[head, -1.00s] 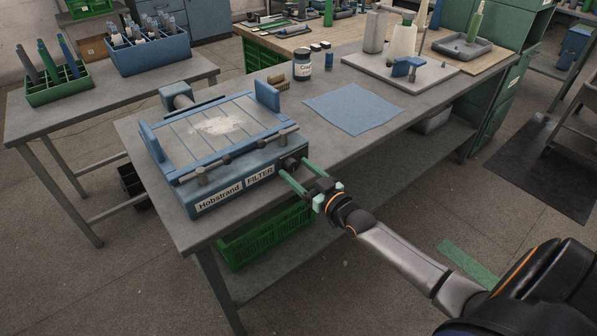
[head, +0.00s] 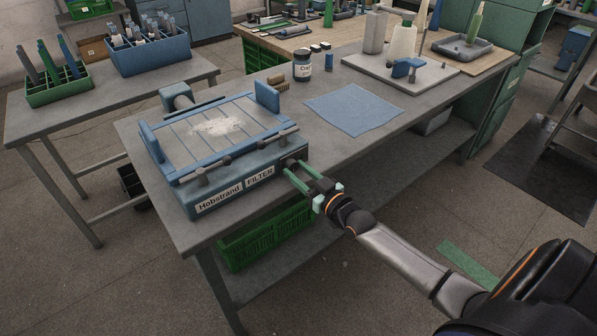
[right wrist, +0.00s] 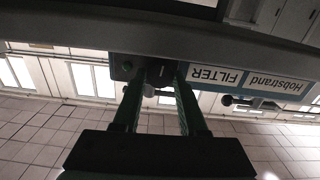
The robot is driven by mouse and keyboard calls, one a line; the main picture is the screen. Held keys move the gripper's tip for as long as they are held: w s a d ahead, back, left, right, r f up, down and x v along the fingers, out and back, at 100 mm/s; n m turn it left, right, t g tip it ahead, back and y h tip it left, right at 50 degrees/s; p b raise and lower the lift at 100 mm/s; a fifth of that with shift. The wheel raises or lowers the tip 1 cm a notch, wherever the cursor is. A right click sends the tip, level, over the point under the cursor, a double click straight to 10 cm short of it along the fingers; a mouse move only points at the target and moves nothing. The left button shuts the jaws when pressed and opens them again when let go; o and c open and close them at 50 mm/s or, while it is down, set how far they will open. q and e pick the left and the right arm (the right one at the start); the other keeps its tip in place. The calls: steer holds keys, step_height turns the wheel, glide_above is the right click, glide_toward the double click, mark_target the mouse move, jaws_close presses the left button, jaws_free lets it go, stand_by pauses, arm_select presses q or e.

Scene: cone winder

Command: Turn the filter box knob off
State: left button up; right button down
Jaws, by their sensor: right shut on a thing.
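The blue filter box (head: 225,150) with the "Hobstrand FILTER" label sits on the grey bench. Its dark knob (head: 290,164) is at the right end of the front face, beside the FILTER label. My right gripper (head: 293,171) reaches in from the lower right, its green fingers shut on the knob. In the right wrist view the picture is upside down, and the two fingers (right wrist: 158,88) close around the dark knob (right wrist: 158,74) next to the FILTER label. The fingers hide part of the knob. My left gripper is not in view.
On the bench (head: 345,157) are a blue cloth (head: 354,108), a dark jar (head: 302,67) and a grey board (head: 375,68) with a blue clamp. A green crate (head: 262,236) stands on the lower shelf. The floor in front of the bench is mostly clear.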

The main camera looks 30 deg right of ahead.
steer(key=shift+r+n+p, duration=0.1)
steer(key=shift+n+p, duration=0.2)
steer(key=shift+n, duration=0.4)
steer(key=shift+c, duration=2.2)
jaws_free()
